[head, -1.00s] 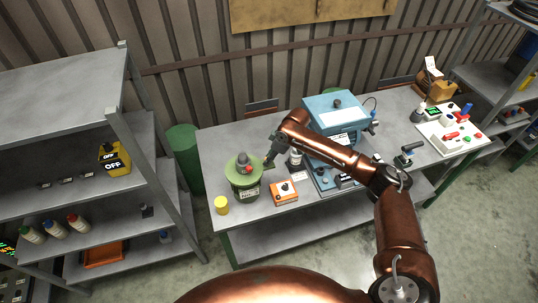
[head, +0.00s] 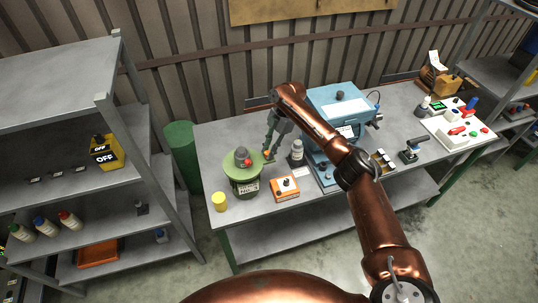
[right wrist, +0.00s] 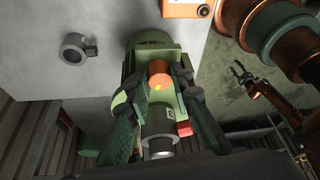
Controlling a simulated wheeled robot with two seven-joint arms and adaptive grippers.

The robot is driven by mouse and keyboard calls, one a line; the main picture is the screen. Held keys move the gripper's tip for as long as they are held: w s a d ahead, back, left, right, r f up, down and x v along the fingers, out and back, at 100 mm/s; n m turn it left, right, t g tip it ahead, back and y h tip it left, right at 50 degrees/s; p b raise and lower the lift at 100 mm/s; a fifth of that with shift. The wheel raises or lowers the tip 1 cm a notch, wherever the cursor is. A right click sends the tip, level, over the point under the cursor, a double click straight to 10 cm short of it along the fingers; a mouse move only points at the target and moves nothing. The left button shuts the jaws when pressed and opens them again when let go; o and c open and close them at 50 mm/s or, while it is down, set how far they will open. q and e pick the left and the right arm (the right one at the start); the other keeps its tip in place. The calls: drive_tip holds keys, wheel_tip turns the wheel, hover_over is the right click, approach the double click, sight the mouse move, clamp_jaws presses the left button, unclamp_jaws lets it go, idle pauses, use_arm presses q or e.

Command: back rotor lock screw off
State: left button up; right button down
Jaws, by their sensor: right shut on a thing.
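The green disperser pot (head: 245,183) stands upright near the left end of the bench, with a grey top piece (head: 241,155) and a red knob beside it. My right gripper (head: 268,150) is at the pot's back right edge, fingers pointing down. Its fingers are shut on an orange lock screw (right wrist: 158,73), whose orange end also shows in the head view (head: 266,155). In the right wrist view the screw lies between the fingers in front of the pot; whether its tip touches the pot is hidden. My left gripper (right wrist: 240,73) is small in that view; its jaws are unclear.
A yellow cylinder (head: 219,201) and an orange-white box (head: 285,188) stand near the pot. A grey shelf (head: 112,105) is left of the bench.

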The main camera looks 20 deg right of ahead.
drive_tip(key=shift+w+n+g+b, duration=0.1)
drive_tip(key=shift+n+g+b, duration=0.3)
drive_tip(key=shift+n+b, duration=0.65)
drive_tip(key=c, duration=1.7)
unclamp_jaws()
drive_tip(key=shift+r, duration=0.2)
drive_tip(key=v, duration=0.7)
drive_tip(key=shift+a+r, duration=0.1)
